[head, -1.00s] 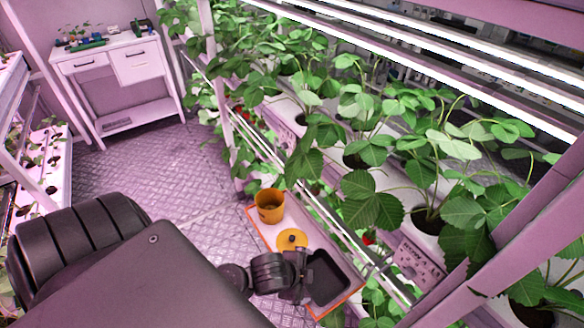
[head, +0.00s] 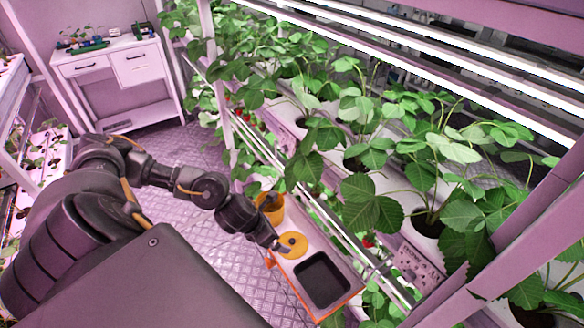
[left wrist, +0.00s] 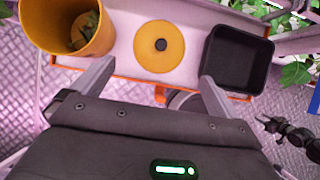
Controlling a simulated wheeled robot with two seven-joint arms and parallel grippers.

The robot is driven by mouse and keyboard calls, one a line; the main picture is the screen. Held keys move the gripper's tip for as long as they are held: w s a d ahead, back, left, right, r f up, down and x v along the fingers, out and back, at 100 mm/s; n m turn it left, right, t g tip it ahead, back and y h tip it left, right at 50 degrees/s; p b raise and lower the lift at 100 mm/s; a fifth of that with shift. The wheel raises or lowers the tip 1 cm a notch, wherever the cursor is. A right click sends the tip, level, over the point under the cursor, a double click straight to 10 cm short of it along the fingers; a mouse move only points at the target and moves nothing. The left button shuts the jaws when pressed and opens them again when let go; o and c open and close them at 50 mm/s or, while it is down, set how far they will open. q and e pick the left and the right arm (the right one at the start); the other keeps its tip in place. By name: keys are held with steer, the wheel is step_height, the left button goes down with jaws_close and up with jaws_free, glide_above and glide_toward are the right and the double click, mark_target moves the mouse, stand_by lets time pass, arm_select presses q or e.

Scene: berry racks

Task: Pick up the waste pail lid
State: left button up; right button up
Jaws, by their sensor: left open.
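The waste pail lid (head: 293,244) is a flat yellow-orange disc with a dark knob in its middle. It lies on a white tray (head: 302,250) with an orange edge, and shows whole in the left wrist view (left wrist: 160,47). My left gripper (head: 279,248) is at the near side of the lid in the head view. In the left wrist view its two fingers (left wrist: 153,84) are spread and empty, with the lid beyond and between them. The orange pail (head: 270,206) stands open on the tray, partly behind my left arm.
A black bin (head: 322,279) sits on the tray beside the lid, right of it in the left wrist view (left wrist: 237,60). Strawberry plants (head: 370,190) and rack rails (head: 300,190) crowd the far side. A white desk (head: 118,75) stands at the back left.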

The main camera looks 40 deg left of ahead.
arm_select(q)
glide_above(289, 242)
steer(key=s, duration=0.3)
steer(key=f, duration=0.4)
steer(key=shift+w+a+f, duration=0.25)
steer(key=shift+w+d+f+p, duration=0.1)
steer(key=shift+w+f+p, duration=0.1)
steer(key=shift+f+p, duration=0.35)
steer(key=p+x, duration=0.1)
steer(key=x, duration=0.3)
